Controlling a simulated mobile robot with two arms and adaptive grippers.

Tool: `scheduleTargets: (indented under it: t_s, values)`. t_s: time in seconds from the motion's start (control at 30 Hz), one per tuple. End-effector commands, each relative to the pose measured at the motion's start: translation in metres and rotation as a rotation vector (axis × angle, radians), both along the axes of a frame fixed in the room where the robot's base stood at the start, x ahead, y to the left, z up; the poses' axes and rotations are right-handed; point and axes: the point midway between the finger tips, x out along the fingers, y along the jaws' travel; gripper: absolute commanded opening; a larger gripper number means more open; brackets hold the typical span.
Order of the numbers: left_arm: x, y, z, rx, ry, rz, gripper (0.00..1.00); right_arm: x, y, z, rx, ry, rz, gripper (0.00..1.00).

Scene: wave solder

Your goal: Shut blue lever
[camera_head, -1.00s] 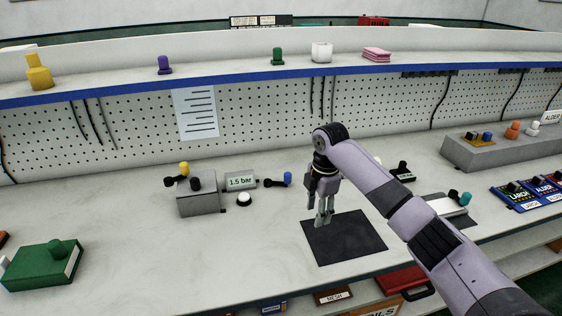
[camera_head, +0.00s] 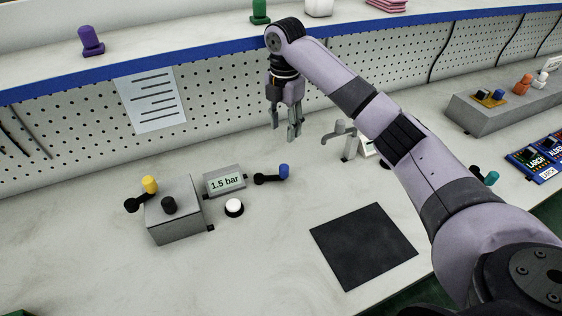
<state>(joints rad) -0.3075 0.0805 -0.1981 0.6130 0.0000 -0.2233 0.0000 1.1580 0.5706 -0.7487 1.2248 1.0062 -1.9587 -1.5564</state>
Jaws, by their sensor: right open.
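The blue lever (camera_head: 283,171) is a short black arm with a blue knob at its right end. It points right from a black pivot (camera_head: 259,179), just right of the grey gauge box reading 1.5 bar (camera_head: 225,181). My right gripper (camera_head: 284,134) is open and empty, pointing down. It hangs above the bench just behind the blue lever in the picture, apart from it. My left gripper is not in view.
A grey block (camera_head: 174,212) with a yellow-knobbed lever (camera_head: 149,185) and a white button (camera_head: 234,207) stand left. A grey tap (camera_head: 345,138) stands right of my gripper. A black mat (camera_head: 362,246) lies in front. Bench between mat and block is clear.

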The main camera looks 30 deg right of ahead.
Motion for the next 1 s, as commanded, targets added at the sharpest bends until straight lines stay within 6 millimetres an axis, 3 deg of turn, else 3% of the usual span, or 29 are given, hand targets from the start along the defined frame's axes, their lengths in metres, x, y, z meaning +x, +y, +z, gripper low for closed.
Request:
scheduleTargets:
  t_s: [0.23,0.6,0.8,1.0]
  values:
    - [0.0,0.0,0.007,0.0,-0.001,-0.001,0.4,-0.001,0.0,-0.054,-0.001,0.005,-0.001,0.44]
    - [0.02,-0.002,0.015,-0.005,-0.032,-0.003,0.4,-0.001,0.0,-0.129,0.0,0.003,-0.001,0.44]
    - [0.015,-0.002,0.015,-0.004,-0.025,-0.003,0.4,0.0,0.0,-0.148,0.0,0.0,0.0,0.44]
    - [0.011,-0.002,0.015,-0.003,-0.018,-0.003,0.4,0.0,0.0,-0.153,0.0,0.0,-0.001,0.44]
